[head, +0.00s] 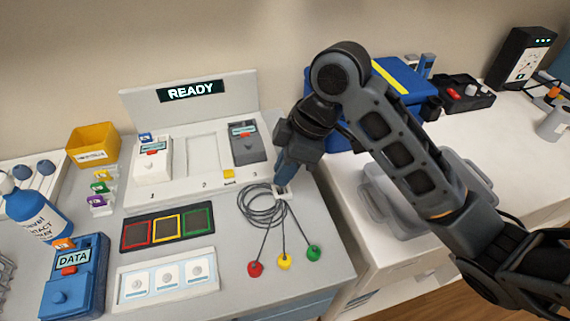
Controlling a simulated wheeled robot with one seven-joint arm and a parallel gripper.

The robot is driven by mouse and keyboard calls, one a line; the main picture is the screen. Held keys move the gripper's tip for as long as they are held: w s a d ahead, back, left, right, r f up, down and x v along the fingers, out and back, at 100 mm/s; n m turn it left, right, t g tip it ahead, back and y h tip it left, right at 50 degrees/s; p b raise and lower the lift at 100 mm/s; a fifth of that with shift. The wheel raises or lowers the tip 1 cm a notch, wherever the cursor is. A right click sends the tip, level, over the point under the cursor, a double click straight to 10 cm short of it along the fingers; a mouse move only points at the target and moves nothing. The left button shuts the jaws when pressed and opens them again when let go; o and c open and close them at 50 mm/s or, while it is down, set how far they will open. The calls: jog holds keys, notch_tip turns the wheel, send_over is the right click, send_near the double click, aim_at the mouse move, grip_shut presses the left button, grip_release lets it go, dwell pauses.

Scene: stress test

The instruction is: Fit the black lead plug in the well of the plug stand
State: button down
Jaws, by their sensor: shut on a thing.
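My gripper (285,182) points down at the right side of the grey counter, just right of the coiled lead. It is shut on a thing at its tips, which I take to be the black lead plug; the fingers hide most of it. A small white block, seemingly the plug stand (287,193), shows right at the fingertips. The well is not clear to see, and I cannot tell whether the plug is in it or above it. The grey coiled lead (250,211) lies beside the stand, with red (255,269), yellow (284,262) and green (313,253) ends spread in front.
Behind stands a white station (188,185) with a READY sign (191,91) and modules. A tray with red, yellow and green squares (167,232) lies left. A blue DATA box (74,278) and blue bottle (33,212) stand far left. A clear bin (376,207) is right.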

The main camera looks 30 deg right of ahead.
jog(key=shift+f+b, duration=1.1)
jog(key=shift+f, duration=0.25)
dwell(1.3)
dwell(0.4)
jog(key=c, duration=1.4)
grip_release()
jog(key=shift+o, duration=0.2)
jog(key=shift+r, duration=0.2)
jog(key=shift+r+p, duration=1.65)
jog(key=shift+r, duration=0.2)
jog(key=shift+o, duration=0.5)
jog(key=o, duration=0.5)
